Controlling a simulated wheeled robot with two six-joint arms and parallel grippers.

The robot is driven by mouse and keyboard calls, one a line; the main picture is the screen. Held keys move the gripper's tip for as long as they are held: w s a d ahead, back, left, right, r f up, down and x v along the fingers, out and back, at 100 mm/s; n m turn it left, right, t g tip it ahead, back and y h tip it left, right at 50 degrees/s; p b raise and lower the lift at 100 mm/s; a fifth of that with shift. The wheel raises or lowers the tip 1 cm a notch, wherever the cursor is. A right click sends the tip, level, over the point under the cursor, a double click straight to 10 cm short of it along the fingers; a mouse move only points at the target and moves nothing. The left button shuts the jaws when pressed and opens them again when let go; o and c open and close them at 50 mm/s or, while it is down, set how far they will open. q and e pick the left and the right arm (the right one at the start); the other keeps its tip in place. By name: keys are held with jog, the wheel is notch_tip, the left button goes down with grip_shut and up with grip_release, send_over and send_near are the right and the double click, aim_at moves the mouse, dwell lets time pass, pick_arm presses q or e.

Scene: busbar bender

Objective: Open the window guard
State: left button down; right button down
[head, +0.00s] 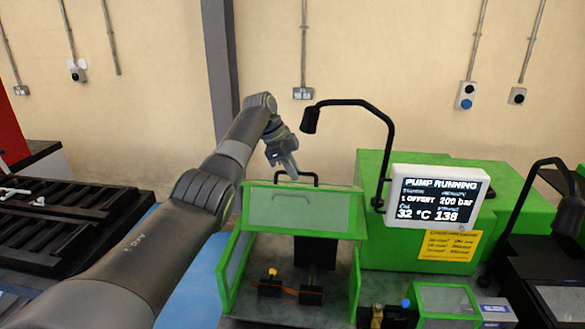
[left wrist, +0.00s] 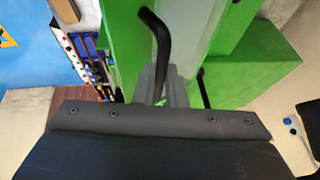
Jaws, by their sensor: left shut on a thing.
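The window guard (head: 298,209) is a clear panel in a green frame on the green bender, in the middle of the head view. Its panel stands over the upper part of the enclosure, and the tooling shows below it. A black bar handle (head: 310,175) rises from the guard's top edge. My left gripper (head: 288,172) comes down from above and is shut on this handle. In the left wrist view the black handle (left wrist: 160,40) curves down to the grey fingers (left wrist: 168,86) of my left gripper. The wrist housing hides part of the grip. My right gripper is not in view.
A display (head: 437,198) reading "PUMP RUNNING" stands right of the guard. A black lamp arm (head: 362,104) arches near my left gripper. A smaller clear guard (head: 446,300) sits at the lower right. A black slatted rack (head: 58,220) stands left.

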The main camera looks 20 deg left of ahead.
pick_arm(q)
jog(key=shift+s+f, duration=0.1)
jog(key=shift+f, duration=0.35)
jog(key=c, duration=1.8)
grip_release()
jog(key=o, duration=0.3)
jog(key=shift+w, duration=0.2)
jog(key=shift+w+a, duration=0.1)
jog(key=shift+w, duration=0.05)
jog(key=shift+r, duration=0.1)
jog(key=shift+r, duration=0.1)
